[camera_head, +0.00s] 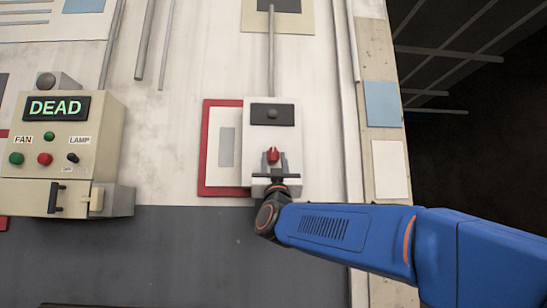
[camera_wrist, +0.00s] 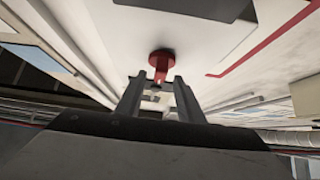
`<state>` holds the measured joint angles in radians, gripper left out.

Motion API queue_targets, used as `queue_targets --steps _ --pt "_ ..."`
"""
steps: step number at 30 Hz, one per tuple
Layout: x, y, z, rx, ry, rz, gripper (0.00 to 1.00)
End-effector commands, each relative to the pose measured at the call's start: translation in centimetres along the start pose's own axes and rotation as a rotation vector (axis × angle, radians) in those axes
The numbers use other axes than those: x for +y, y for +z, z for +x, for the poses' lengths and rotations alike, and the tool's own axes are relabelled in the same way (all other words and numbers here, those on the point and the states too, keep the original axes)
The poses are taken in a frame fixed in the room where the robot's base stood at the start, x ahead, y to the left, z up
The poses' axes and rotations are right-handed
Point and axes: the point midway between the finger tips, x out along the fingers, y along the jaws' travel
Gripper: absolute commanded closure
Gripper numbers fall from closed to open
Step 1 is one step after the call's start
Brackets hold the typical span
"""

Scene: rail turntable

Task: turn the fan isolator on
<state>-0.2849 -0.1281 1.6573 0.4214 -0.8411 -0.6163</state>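A white box with a red rotary handle (camera_head: 273,155), which looks like the isolator, is mounted on the wall; its label cannot be read. The box (camera_head: 256,138) has a dark window with an unlit round lamp (camera_head: 272,114) above the handle. My gripper (camera_head: 274,160) is at the handle from below, its fingers apart. In the wrist view, the red handle (camera_wrist: 160,64) stands between and just beyond the fingertips (camera_wrist: 157,80), with gaps visible on both sides. Whether the fingers touch it is not clear.
A beige control panel (camera_head: 60,120) at left shows "DEAD" on its display (camera_head: 56,107), with FAN buttons and a LAMP switch. A red-bordered plate (camera_head: 209,148) is just left of the isolator box. A conduit (camera_head: 271,55) runs up from the box. The right side is dark and open.

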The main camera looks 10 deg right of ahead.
Motion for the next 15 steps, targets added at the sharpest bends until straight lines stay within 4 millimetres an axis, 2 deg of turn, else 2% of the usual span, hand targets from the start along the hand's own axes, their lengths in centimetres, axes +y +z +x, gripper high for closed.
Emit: queue_targets --steps 6,15 --pt "0.0 0.0 2.0 0.000 0.000 0.000 0.66" --pt "0.0 0.0 2.3 -0.001 -0.001 0.000 0.66"
